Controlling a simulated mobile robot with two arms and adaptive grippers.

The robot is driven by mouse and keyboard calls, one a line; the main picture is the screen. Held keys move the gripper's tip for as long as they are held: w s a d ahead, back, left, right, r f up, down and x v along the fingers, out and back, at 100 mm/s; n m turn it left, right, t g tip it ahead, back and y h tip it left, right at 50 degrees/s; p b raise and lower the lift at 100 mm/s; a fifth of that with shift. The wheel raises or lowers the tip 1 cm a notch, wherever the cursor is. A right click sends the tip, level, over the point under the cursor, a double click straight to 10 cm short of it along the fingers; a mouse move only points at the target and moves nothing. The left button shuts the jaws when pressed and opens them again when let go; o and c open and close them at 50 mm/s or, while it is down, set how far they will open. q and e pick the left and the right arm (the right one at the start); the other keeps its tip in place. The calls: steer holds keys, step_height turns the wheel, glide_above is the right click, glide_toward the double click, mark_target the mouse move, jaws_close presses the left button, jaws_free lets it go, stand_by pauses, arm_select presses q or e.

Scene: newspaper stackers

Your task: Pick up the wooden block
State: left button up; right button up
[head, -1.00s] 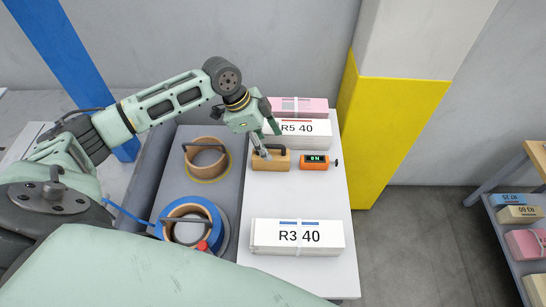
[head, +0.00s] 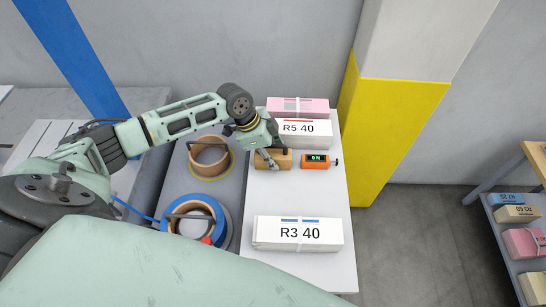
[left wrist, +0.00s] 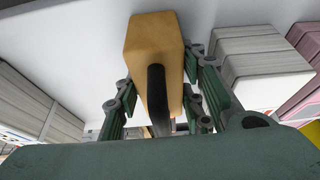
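The wooden block (head: 284,163) is tan with a black handle and sits on the white table. It also fills the middle of the left wrist view (left wrist: 152,45), its black handle pointing toward the camera. My left gripper (head: 270,158) is at the block's left part in the head view. In the left wrist view my left gripper's fingers (left wrist: 160,105) stand open on either side of the block. The right finger is close to the block's side; whether it touches is unclear. The right gripper is not in view.
An orange device (head: 316,161) with a green display lies just right of the block. A white R5 40 bundle (head: 300,132) lies behind it, with a pink bundle (head: 298,107) beyond. An R3 40 bundle (head: 298,234) lies in front. Tape rolls (head: 209,156) stand left.

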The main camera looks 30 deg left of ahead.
arm_select(q)
steer(key=shift+r, duration=0.1)
jaws_close()
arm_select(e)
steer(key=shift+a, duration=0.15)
arm_select(q)
steer(key=shift+r, duration=0.1)
